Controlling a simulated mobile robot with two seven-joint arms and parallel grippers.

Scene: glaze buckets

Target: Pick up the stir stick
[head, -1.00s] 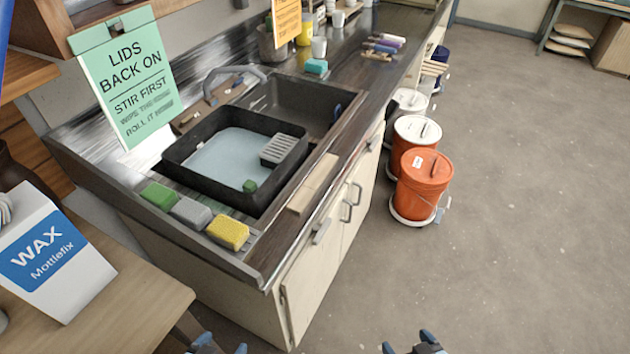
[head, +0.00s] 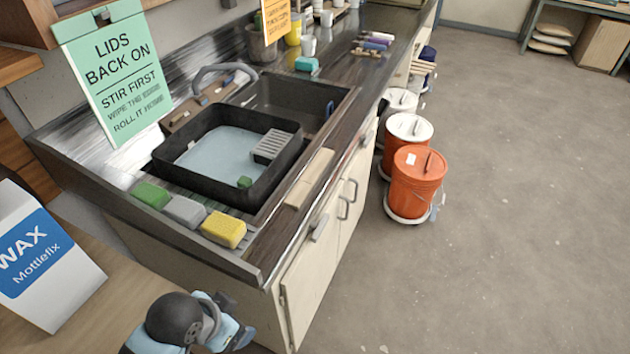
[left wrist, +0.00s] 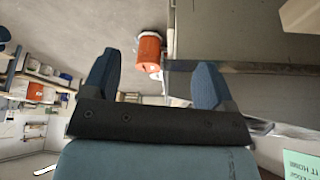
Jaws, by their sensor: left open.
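I cannot pick out the stir stick for certain. Dark stick-like pieces lie across the lids of the orange bucket (head: 416,188) and the white-lidded bucket (head: 409,128) on the floor right of the sink cabinet. Pale wooden strips (head: 422,67) show by the dark blue bucket at the far end of the row. My left gripper (head: 236,318) is low in the head view, in front of the cabinet's near end and well short of the buckets. In the left wrist view its fingers (left wrist: 155,78) are apart and empty, with the orange bucket (left wrist: 149,53) far beyond. My right gripper is out of view.
The sink counter (head: 262,262) holds a black basin (head: 170,168), several sponges and a pale block (head: 309,178) along its front edge. A white wax box (head: 75,275) stands on the wooden table at left. The floor (head: 520,220) at right is clear.

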